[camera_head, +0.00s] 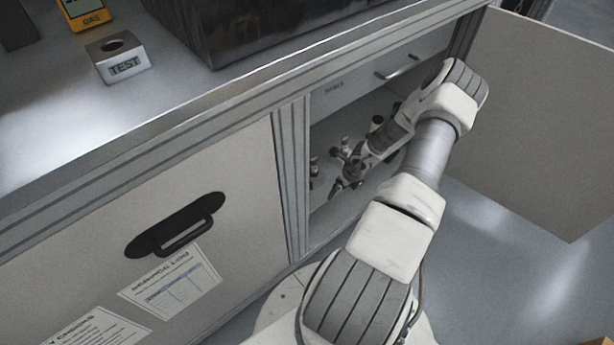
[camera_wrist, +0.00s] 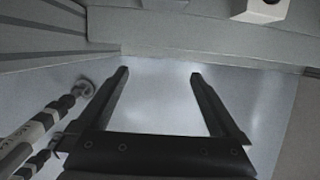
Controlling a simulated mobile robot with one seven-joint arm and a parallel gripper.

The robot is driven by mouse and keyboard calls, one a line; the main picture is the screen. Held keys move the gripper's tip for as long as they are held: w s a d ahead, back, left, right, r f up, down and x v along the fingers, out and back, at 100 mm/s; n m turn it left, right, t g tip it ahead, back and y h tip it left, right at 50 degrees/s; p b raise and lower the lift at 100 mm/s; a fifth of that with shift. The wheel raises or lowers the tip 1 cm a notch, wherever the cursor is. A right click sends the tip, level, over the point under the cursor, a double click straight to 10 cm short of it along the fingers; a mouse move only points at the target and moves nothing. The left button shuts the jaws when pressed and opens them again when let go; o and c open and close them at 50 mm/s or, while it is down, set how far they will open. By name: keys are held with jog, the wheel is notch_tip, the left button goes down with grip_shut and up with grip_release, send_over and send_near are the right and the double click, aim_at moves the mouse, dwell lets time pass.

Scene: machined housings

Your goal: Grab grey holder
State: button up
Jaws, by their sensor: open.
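A small grey-white block with a round hole in its top and a TEST label (camera_head: 118,57) sits on the worktop at the upper left of the head view; it may be the grey holder. A pale block with a dark hole (camera_wrist: 260,9) is cut off by the top edge of the wrist view; I cannot tell if it is the same block. My gripper (camera_head: 345,184) is inside the open cabinet bay, below the worktop, far from the TEST block. In the wrist view its fingers (camera_wrist: 159,75) are apart with nothing between them.
Cylindrical parts (camera_wrist: 38,132) stand close left of my fingers. The worktop edge (camera_head: 190,115) overhangs the cabinet. An open door (camera_head: 545,125) is at the right, a drawer (camera_head: 375,75) above the bay. A yellow GAS device (camera_head: 84,12) stands behind the TEST block.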

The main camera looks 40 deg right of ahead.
aim_at(315, 173)
jog(key=w+b, duration=0.1)
jog(key=w, duration=0.2)
jog(key=w+b, duration=0.1)
jog(key=w, duration=0.3)
jog(key=w+a+b, duration=0.1)
jog(key=w, duration=0.3)
jog(key=shift+f, duration=0.1)
jog(key=b+x, duration=0.1)
jog(key=x, duration=0.1)
jog(key=w+b+x, duration=0.1)
jog(key=x, duration=0.2)
jog(key=shift+a, duration=0.1)
jog(key=c, duration=1.2)
